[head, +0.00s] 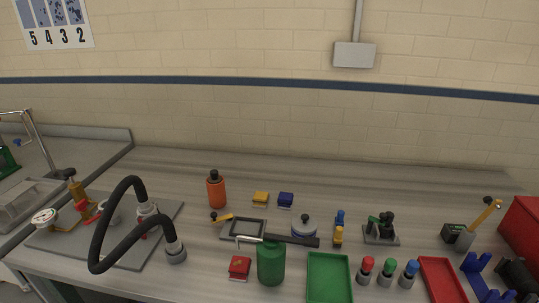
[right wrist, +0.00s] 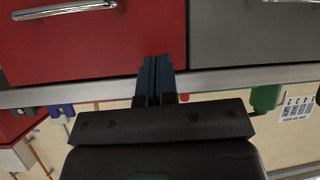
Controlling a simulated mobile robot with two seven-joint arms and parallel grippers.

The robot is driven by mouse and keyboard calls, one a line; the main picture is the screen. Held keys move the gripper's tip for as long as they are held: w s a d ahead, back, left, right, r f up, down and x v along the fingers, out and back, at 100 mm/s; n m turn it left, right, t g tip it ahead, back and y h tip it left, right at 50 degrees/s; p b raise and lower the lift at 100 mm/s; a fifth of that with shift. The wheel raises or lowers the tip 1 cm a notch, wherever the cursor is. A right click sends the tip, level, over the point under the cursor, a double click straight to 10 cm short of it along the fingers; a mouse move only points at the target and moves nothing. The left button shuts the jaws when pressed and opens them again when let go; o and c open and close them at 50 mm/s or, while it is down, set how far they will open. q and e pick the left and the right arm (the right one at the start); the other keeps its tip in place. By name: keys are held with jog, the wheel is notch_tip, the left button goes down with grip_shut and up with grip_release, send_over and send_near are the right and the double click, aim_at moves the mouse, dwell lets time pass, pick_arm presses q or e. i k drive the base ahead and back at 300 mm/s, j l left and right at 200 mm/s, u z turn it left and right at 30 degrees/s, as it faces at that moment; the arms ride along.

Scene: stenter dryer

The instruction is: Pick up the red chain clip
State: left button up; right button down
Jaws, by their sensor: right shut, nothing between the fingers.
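The red chain clip (head: 240,266) is a small red block lying on the grey bench near its front, just left of the green bottle (head: 271,262). A yellow clip (head: 261,198) and a blue clip (head: 286,199) of similar shape lie farther back. My right gripper (right wrist: 155,62) shows only in the right wrist view, with its dark fingers together and empty. In that upside-down view it is in front of a red drawer and a grey drawer, by the bench edge. I cannot see the red clip there. My left gripper is in neither view.
A black hose (head: 100,230) loops up at left. A green tray (head: 328,278) and small coloured bottles stand to the right. A red drawer (right wrist: 80,50) has a metal handle.

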aim_at(239, 268)
jog(key=j+u, duration=0.1)
jog(key=j, duration=0.8)
jog(key=i+j+u, duration=0.1)
jog(key=j, duration=0.75)
